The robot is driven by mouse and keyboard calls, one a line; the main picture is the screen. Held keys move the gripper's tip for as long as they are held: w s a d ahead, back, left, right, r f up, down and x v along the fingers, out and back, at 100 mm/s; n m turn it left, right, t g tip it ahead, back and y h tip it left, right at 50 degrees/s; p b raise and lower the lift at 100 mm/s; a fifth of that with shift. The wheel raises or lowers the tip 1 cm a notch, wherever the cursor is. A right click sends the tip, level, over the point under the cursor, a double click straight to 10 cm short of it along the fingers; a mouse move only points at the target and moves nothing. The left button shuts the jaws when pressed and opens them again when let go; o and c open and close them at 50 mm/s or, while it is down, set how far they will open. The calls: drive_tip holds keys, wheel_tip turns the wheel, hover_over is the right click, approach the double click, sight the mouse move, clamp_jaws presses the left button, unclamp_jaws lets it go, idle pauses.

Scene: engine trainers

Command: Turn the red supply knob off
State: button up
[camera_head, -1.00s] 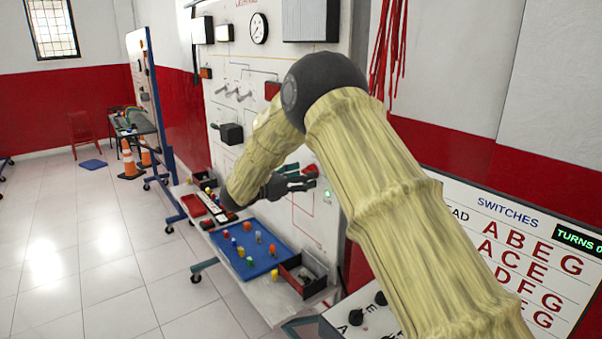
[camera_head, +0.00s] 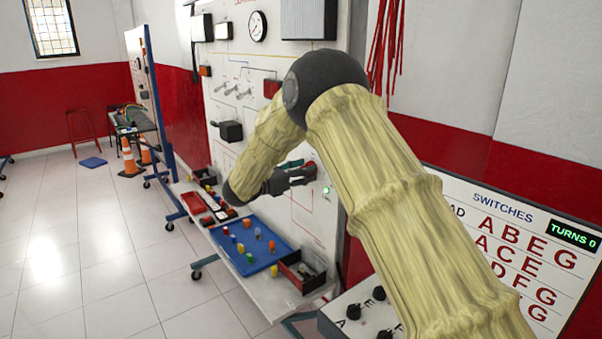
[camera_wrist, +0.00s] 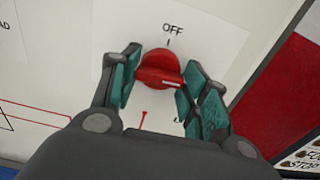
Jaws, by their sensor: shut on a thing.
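The red supply knob (camera_wrist: 158,66) sits on the white panel below the printed word OFF (camera_wrist: 172,29) and its tick mark. Its grip bar slants toward the lower right, and a small pale mark shows near that end. My gripper (camera_wrist: 160,82) has one teal-padded finger on each side of the knob and is shut on it. The right finger hides part of the knob's side. In the head view my gripper (camera_head: 301,176) reaches the panel, with a bit of the red knob (camera_head: 311,166) showing at its fingertips.
A shelf below holds a blue tray (camera_head: 236,262) with several coloured pieces and a dark open box (camera_head: 303,272). A gauge (camera_head: 257,26) and levers (camera_head: 230,90) are higher on the panel. A SWITCHES board (camera_head: 505,202) reading TURNS 0 stands at the right.

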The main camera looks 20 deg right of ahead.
drive_tip(key=n+b, duration=0.2)
drive_tip(key=b, duration=0.1)
drive_tip(key=n+b, duration=0.1)
drive_tip(key=shift+d+f, duration=0.25)
drive_tip(key=shift+f, duration=0.1)
drive_tip(key=n+b, duration=0.3)
drive_tip(key=n, duration=0.1)
drive_tip(key=shift+r+n, duration=0.15)
drive_tip(key=shift+n, duration=0.25)
drive_tip(key=shift+c, duration=0.2)
drive_tip(key=n, duration=0.8)
drive_tip(key=shift+r, duration=0.25)
drive_tip(key=shift+o, duration=0.2)
drive_tip(key=shift+f+n, duration=0.1)
drive_tip(key=shift+n, duration=0.8)
drive_tip(key=shift+f, duration=0.1)
drive_tip(key=o, duration=1)
drive_tip(key=shift+c, duration=0.2)
drive_tip(key=shift+s, duration=0.1)
